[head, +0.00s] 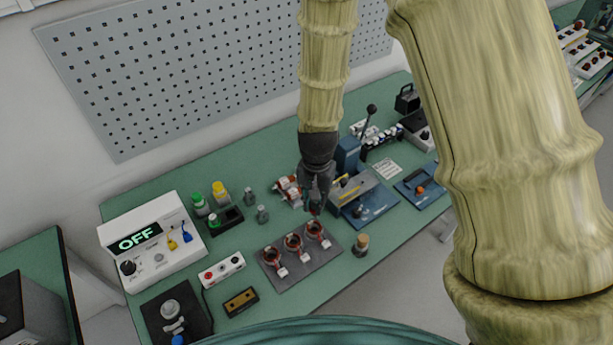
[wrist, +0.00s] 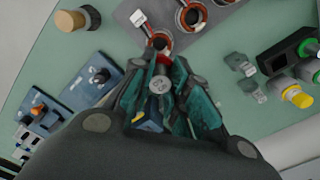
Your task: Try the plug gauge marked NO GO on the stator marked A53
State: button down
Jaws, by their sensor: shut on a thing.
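My gripper (head: 316,200) is shut on a grey round-ended piece with a red part (wrist: 160,84), likely the plug gauge; its marking is too small to read. A trace of red shows under the fingers in the head view. Three stators with copper-red rings stand in a row on a dark grey plate (head: 318,262): left (head: 272,257), middle (head: 293,243) and right (head: 316,230). Each has a white tag, unreadable here, so I cannot tell which is A53. My gripper is above and behind the right stator; in the wrist view the red part overlaps a stator's edge (wrist: 158,42).
A black holder (head: 229,221) with a green-topped piece, and green (head: 199,201) and yellow (head: 219,189) capped pieces, stand left. A blue lever press (head: 350,170) is close right of my gripper. A wood-topped cylinder (head: 361,244) stands right of the plate. The OFF box (head: 150,245) is far left.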

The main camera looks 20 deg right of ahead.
aim_at(314, 211)
jog(key=shift+w, duration=0.35)
jog(key=f+b, duration=0.5)
jog(key=shift+s+f, duration=0.2)
jog(key=shift+f, duration=0.1)
jog(key=shift+s+r, duration=0.3)
jog(key=shift+s, duration=0.5)
jog(key=shift+w+f, duration=0.35)
jog(key=shift+w, duration=0.15)
jog(key=shift+s+r, duration=0.15)
jog(key=shift+s, duration=0.15)
jog(key=shift+w+f, duration=0.2)
jog(key=shift+f, duration=0.05)
jog(key=shift+s, duration=0.15)
